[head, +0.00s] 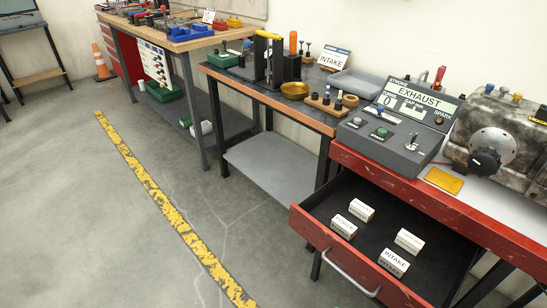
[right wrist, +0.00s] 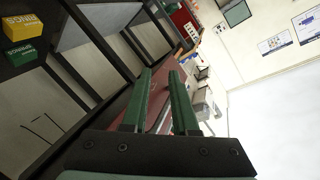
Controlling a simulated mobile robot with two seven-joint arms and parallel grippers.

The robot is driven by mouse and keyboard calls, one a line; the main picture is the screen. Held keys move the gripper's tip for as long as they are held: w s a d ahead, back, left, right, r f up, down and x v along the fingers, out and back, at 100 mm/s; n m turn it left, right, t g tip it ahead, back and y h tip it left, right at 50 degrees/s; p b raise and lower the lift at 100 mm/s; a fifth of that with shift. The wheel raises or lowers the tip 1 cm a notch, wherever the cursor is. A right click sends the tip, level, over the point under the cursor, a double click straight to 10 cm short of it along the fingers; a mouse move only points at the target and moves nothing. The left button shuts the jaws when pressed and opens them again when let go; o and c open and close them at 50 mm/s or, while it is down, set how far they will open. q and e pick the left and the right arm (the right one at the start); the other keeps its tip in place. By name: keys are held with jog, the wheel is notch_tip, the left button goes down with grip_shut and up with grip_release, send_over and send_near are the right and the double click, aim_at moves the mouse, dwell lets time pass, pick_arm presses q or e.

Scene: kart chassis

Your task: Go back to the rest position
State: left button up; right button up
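My right gripper (right wrist: 160,76) shows in the right wrist view, with two green fingers apart and nothing held between them. A reddish surface lies beyond the gap; I cannot tell how far away it is. Neither gripper shows in the head view, and my left gripper is in no frame. In the head view a red drawer (head: 330,240) stands open at the lower right, with several white labelled blocks lying in it, among them one marked INTAKE (head: 394,262). Above it stands a grey control box (head: 400,150) with an EXHAUST sign (head: 419,98).
A metal engine (head: 510,125) sits right of the control box. A middle bench (head: 265,97) holds tools and an INTAKE sign (head: 333,58). A farther wooden bench (head: 190,42) and orange cone (head: 102,65) stand behind. The floor with a yellow stripe (head: 165,205) is clear at left.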

jog(key=s+d+r+n+g+h, duration=0.35)
jog(key=s+n+g+h, duration=0.25)
jog(key=s+g, duration=0.4)
jog(key=w+a+f+n+t+y, duration=0.1)
jog(key=w+a+f+t+y, duration=0.25)
jog(key=w+a+f, duration=0.35)
pick_arm(q)
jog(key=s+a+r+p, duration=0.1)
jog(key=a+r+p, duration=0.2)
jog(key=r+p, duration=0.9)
jog(key=p, duration=0.4)
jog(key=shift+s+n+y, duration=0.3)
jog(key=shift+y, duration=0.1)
pick_arm(e)
jog(key=s+d+r+t+h, duration=0.1)
jog(key=s+d+r, duration=0.1)
jog(key=r, duration=0.9)
jog(key=shift+s+d+m, duration=0.15)
jog(key=shift+d+m, duration=0.25)
jog(key=shift+d, duration=0.15)
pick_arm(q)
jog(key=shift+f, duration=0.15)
